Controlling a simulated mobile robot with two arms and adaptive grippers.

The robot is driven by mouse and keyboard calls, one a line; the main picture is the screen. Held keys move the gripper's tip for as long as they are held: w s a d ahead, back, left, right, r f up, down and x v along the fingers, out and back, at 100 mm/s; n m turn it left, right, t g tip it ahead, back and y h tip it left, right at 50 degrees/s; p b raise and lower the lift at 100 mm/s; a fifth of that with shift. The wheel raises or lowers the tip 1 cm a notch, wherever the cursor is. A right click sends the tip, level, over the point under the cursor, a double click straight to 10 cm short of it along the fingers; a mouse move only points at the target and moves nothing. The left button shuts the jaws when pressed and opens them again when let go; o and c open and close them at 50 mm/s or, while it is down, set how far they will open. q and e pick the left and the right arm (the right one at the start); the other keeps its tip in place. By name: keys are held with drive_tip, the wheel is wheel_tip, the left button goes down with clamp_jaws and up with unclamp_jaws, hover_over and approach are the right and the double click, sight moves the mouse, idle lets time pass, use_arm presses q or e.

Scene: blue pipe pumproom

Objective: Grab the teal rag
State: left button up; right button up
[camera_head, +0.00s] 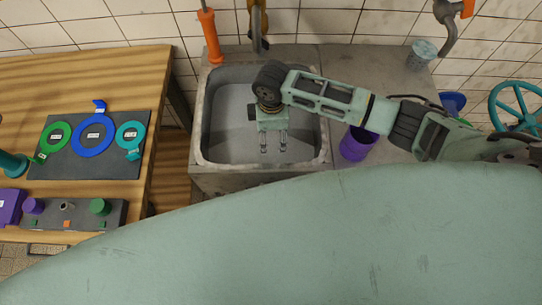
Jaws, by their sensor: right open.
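I cannot make out a teal rag in the head view. My right gripper (273,147) hangs over the grey sink basin (225,151), with its two fingers apart and nothing visible between them. My right arm reaches in from the right across the counter. My left gripper does not show. My own pale green body covers the lower part of the view and hides what lies beneath it.
A purple container (356,145) stands right of the sink. On the left, a wooden table (95,70) bears a dark board (65,170) with coloured rings and a control box (83,222).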

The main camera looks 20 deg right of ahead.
drive_tip(key=b, duration=0.4)
hover_over(273, 156)
wheel_tip(273, 156, down, 4)
drive_tip(key=f+b, duration=0.3)
drive_tip(key=shift+w+a+f, duration=0.2)
drive_tip(key=shift+w+f, duration=0.05)
drive_tip(key=shift+f, duration=0.35)
drive_tip(key=f, duration=0.6)
drive_tip(key=shift+s+d+f+p, duration=0.2)
drive_tip(key=shift+d+f+p, duration=0.05)
drive_tip(key=shift+f+p, duration=0.1)
drive_tip(key=shift+f, duration=0.45)
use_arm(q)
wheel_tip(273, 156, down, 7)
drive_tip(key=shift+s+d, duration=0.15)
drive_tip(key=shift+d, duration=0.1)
use_arm(e)
drive_tip(key=c, duration=1.2)
